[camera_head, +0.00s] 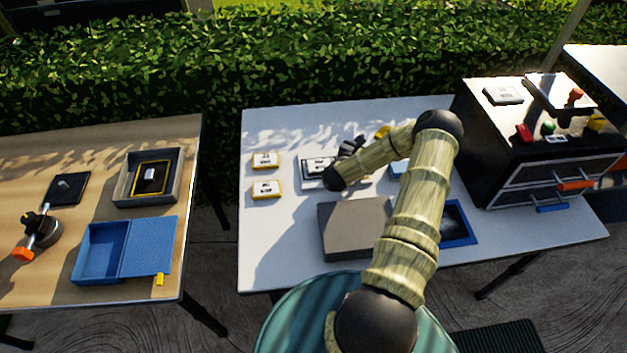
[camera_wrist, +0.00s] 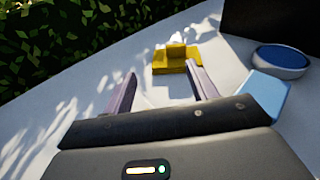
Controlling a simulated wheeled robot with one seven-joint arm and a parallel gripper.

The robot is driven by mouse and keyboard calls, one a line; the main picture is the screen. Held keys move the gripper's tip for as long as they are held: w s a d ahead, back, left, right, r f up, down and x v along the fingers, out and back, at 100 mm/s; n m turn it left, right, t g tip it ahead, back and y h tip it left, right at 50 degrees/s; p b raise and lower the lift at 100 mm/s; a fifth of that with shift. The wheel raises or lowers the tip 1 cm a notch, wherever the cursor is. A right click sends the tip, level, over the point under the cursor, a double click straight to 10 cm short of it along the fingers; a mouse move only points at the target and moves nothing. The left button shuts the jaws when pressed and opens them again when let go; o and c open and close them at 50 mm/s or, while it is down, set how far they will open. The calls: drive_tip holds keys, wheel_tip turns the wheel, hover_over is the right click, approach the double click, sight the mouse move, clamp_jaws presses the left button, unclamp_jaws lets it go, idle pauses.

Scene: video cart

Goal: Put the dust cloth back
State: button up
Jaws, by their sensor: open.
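My gripper (camera_wrist: 163,86) is open, with nothing between its two fingers in the wrist view. A yellow block-like thing (camera_wrist: 177,60) lies on the white table just beyond the fingertips; it also shows in the head view (camera_head: 383,131). A flat light-blue piece with rounded corners (camera_wrist: 262,97), perhaps the dust cloth, lies right of the gripper and apart from it. In the head view the light-blue piece (camera_head: 398,168) is partly hidden by my arm. I cannot tell for certain which thing is the dust cloth.
A round dish with a blue top (camera_wrist: 281,60) stands beside the light-blue piece. A grey box (camera_head: 352,228) and a blue-edged tray (camera_head: 472,238) are near the front. A black drawer cabinet (camera_head: 480,150) stands right. A wooden table (camera_head: 60,285) with a blue box (camera_head: 148,245) is left.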

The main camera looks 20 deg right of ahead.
drive_tip(key=w+a+r+n+t+y, duration=0.1)
drive_tip(key=n, duration=0.1)
drive_tip(key=w+a+r+n+t+y, duration=0.1)
drive_tip(key=w+a+n, duration=0.1)
drive_tip(key=w+a+r+n+y, duration=0.1)
drive_tip(key=a+n, duration=0.1)
drive_tip(key=shift+w+t, duration=0.2)
drive_tip(key=shift+t, duration=0.2)
drive_tip(key=w+a+r+n+t+y, duration=0.1)
drive_tip(key=a+r+n+y, duration=0.1)
drive_tip(key=a+n+y, duration=0.35)
drive_tip(key=w+a+r+n+y, duration=0.2)
drive_tip(key=a+r+n, duration=0.1)
drive_tip(key=a+n, duration=0.55)
drive_tip(key=s+a+r+n+g+y, duration=0.35)
drive_tip(key=s+a+n, duration=0.4)
drive_tip(key=n, duration=0.45)
drive_tip(key=s+a+r+n+g, duration=0.3)
drive_tip(key=s+n, duration=0.4)
drive_tip(key=s, duration=0.3)
drive_tip(key=s+a+r+n+g, duration=0.3)
drive_tip(key=s+n, duration=0.5)
drive_tip(key=s, duration=0.3)
drive_tip(key=shift+r, duration=0.5)
